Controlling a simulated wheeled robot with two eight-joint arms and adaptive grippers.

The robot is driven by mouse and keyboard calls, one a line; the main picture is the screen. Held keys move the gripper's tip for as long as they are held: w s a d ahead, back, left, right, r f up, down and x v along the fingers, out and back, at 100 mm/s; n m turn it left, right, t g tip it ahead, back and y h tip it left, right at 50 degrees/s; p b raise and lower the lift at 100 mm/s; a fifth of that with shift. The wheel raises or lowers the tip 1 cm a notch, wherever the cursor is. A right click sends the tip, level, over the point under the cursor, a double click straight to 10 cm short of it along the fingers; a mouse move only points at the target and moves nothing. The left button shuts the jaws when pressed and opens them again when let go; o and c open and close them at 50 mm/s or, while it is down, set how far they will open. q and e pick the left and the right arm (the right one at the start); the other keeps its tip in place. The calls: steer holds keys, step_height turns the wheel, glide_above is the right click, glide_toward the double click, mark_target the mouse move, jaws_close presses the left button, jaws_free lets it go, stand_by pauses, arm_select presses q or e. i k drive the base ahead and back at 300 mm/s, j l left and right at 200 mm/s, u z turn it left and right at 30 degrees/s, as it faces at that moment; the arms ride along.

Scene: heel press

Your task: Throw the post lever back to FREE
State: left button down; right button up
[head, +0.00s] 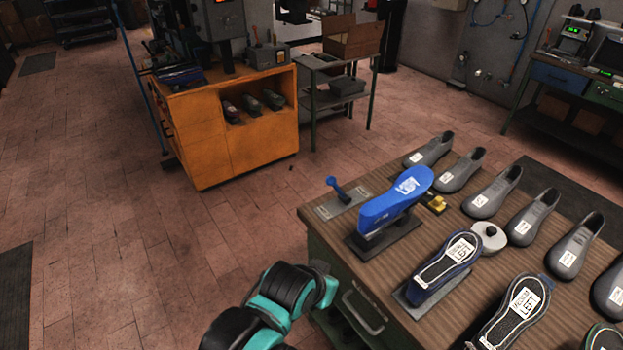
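A small blue lever (337,188) with a round knob stands on a grey plate (348,204) at the table's far left corner. It leans up and to the left in the picture. Any lettering on the plate is too small to read. To its right a blue shoe form (392,204) with a white label sits tilted on a post with a dark base (372,243). A teal and black arm link of mine shows at the bottom, left of the table and well short of the lever. Neither gripper is in view.
The wooden table (385,172) also bears a dark-blue sole form (444,268), a white disc (489,237) with a black knob, a yellow piece (436,203) and several grey shoes (492,191). An orange cabinet (236,140) stands behind left. Floor left of the table is clear.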

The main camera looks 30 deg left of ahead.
mark_target(331, 180)
steer(key=u, duration=0.85)
steer(key=i+j, duration=0.15)
steer(key=j, duration=0.15)
steer(key=i+j, duration=0.15)
steer(key=j, duration=0.2)
steer(key=i+j, duration=0.15)
steer(key=j, duration=0.15)
